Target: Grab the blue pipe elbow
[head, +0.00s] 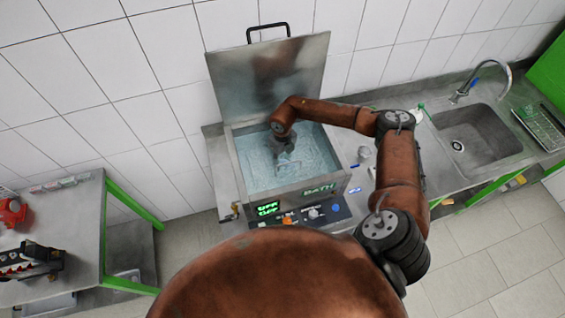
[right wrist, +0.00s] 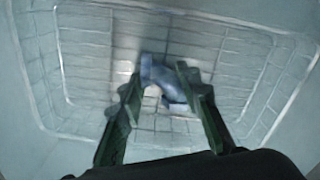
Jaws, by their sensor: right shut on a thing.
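The blue pipe elbow (right wrist: 160,78) shows in the right wrist view, between the two dark green fingers of my right gripper (right wrist: 157,95). The gripper is shut on it. Behind the elbow lies the wire basket (right wrist: 82,65) in the bath. In the head view my right arm reaches over the front of the bath, and my right gripper (head: 287,158) points down into the water. The elbow cannot be made out there. My left gripper is in neither view.
The steel bath (head: 236,172) has its lid (head: 265,75) raised at the back and a control panel (head: 305,213) in front. A sink (head: 477,135) with a tap (head: 490,72) is at the right. A green-legged table (head: 85,235) stands at the left.

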